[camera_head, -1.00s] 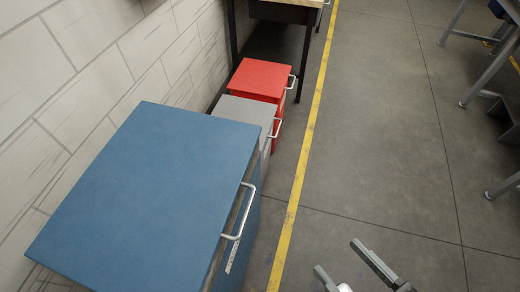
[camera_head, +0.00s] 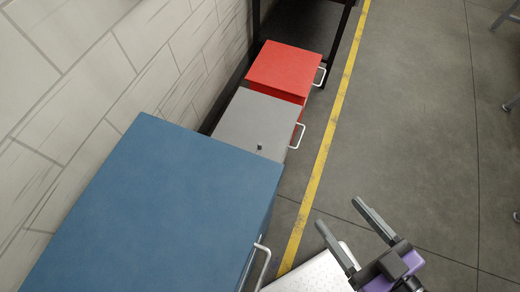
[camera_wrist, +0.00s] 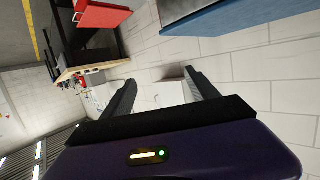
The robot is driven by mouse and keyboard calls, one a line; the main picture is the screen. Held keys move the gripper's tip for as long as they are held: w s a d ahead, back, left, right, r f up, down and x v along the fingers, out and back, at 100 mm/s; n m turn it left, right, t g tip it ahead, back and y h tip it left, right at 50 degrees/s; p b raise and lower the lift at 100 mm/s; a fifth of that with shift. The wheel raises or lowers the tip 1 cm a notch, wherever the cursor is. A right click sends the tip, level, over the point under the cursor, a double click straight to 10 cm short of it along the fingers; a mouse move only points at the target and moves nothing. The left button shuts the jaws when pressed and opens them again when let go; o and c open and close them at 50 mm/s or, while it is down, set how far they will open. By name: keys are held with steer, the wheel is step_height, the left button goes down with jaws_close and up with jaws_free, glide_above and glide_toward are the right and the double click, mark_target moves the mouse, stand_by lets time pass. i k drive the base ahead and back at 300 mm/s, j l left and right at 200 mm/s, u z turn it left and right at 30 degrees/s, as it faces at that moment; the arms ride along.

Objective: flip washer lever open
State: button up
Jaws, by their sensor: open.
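I cannot make out a washer or its lever in either view. My gripper (camera_head: 338,213) is open and empty at the lower right of the head view, above the floor and right of the cabinets. In the wrist view its two fingers (camera_wrist: 160,82) stand apart with nothing between them up close. A white box-like shape (camera_wrist: 170,93) shows between the fingers, well beyond them; I cannot tell what it is.
A blue cabinet (camera_head: 165,205), a grey cabinet (camera_head: 250,120) and a red cabinet (camera_head: 285,68) with side handles line the brick wall (camera_head: 95,65). A yellow line (camera_head: 325,150) runs beside them. The wrist view shows a cluttered bench (camera_wrist: 95,69).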

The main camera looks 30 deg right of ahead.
mark_target(259, 145)
steer(key=l+u, duration=0.3)
steer(key=l, duration=0.35)
steer(key=i+l+u, duration=0.2)
steer(key=l, duration=0.2)
steer(key=l+u, duration=0.2)
steer(key=l, duration=0.25)
steer(key=i, duration=0.05)
